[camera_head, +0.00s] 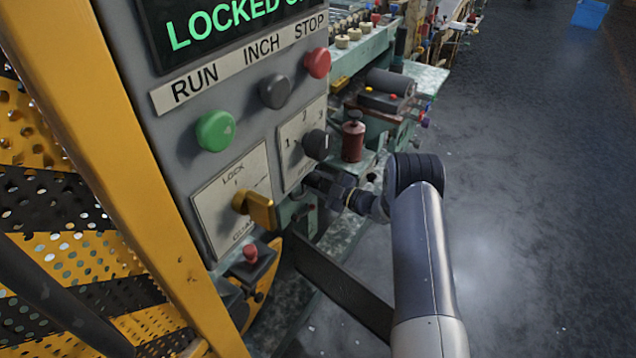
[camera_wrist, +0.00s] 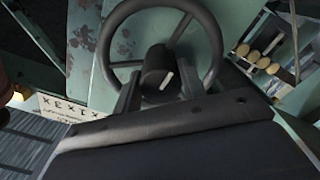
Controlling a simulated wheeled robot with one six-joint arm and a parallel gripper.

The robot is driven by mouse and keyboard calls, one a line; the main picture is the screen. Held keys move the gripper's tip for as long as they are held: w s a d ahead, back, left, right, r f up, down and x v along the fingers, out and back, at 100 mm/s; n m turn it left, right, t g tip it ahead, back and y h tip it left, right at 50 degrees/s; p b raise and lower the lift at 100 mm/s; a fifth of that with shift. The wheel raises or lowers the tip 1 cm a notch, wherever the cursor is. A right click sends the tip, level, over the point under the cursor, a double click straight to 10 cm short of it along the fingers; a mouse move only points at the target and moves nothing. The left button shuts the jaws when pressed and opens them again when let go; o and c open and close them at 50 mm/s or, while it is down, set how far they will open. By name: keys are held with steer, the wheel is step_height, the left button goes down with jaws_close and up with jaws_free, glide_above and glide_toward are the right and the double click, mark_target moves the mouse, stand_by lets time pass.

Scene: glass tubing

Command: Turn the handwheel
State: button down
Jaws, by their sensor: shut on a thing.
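The handwheel (camera_wrist: 214,50) shows in the wrist view as a dark ring with spokes, in front of worn green machine metal. A dark round knob (camera_wrist: 158,66) with a white mark appears at its centre. My gripper (camera_wrist: 160,85) is shut on this knob, one finger on each side. In the camera on my body, my gripper (camera_head: 318,184) reaches left, beside the lower right edge of the control panel. The handwheel cannot be made out there.
The grey control panel (camera_head: 170,105) carries green, grey and red buttons, a black selector (camera_head: 316,144) and a yellow lock handle (camera_head: 258,210). A yellow guard frame (camera_head: 125,160) stands left. A red oiler (camera_head: 353,140) is close behind my gripper. Open floor lies right.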

steer(key=c, duration=0.9)
jaws_free()
steer(key=shift+o, duration=0.2)
steer(key=v, duration=1)
steer(key=shift+s+d+p, duration=0.25)
steer(key=shift+d+p, duration=0.1)
steer(key=shift+p, duration=0.1)
steer(key=b+x, duration=0.1)
steer(key=x, duration=1)
